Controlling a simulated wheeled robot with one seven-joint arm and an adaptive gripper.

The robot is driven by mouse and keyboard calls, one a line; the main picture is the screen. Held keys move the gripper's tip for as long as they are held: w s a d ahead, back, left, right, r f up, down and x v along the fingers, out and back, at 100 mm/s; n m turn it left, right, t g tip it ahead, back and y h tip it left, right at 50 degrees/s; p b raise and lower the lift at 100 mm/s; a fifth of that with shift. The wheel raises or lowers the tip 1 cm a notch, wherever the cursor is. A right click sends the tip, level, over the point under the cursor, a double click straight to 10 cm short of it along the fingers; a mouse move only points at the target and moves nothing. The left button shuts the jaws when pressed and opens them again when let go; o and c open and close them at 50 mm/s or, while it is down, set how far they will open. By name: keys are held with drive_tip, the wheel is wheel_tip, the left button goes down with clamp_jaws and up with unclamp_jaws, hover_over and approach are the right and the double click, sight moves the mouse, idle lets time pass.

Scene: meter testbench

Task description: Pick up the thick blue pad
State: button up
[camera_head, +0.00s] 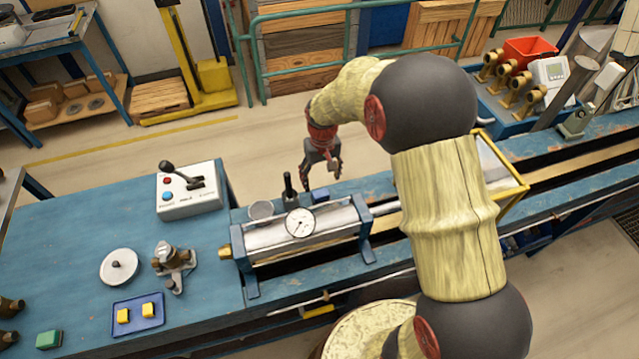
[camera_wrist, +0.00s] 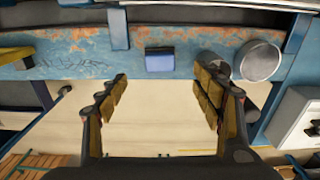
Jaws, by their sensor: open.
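The thick blue pad (camera_head: 320,195) is a small blue block on the bench's back rail, just behind the gauge cylinder. In the wrist view the blue pad (camera_wrist: 160,60) lies on the worn blue rail, beyond the fingertips and roughly centred between them. My gripper (camera_head: 322,179) hangs above and behind the pad in the head view, apart from it. In the wrist view my gripper (camera_wrist: 160,78) has its fingers spread wide with nothing between them.
A metal cylinder with a dial gauge (camera_head: 300,222) stands in front of the pad. A black peg (camera_head: 288,187) and a round metal disc (camera_head: 261,210) are to its left. A control box (camera_head: 190,190) with a lever stands farther left. Floor shows behind the rail.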

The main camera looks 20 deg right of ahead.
sight(321, 195)
drive_tip(key=f, duration=0.5)
drive_tip(key=shift+w+f, duration=0.2)
drive_tip(key=shift+w, duration=0.1)
drive_tip(key=f, duration=0.5)
drive_tip(key=shift+s, duration=0.25)
drive_tip(key=c, duration=1.2)
drive_tip(key=shift+r, duration=0.1)
drive_tip(key=shift+c, duration=0.3)
wheel_tip(321, 195, up, 10)
drive_tip(key=shift+p, duration=0.45)
drive_tip(key=o, duration=0.6)
drive_tip(key=c, duration=0.4)
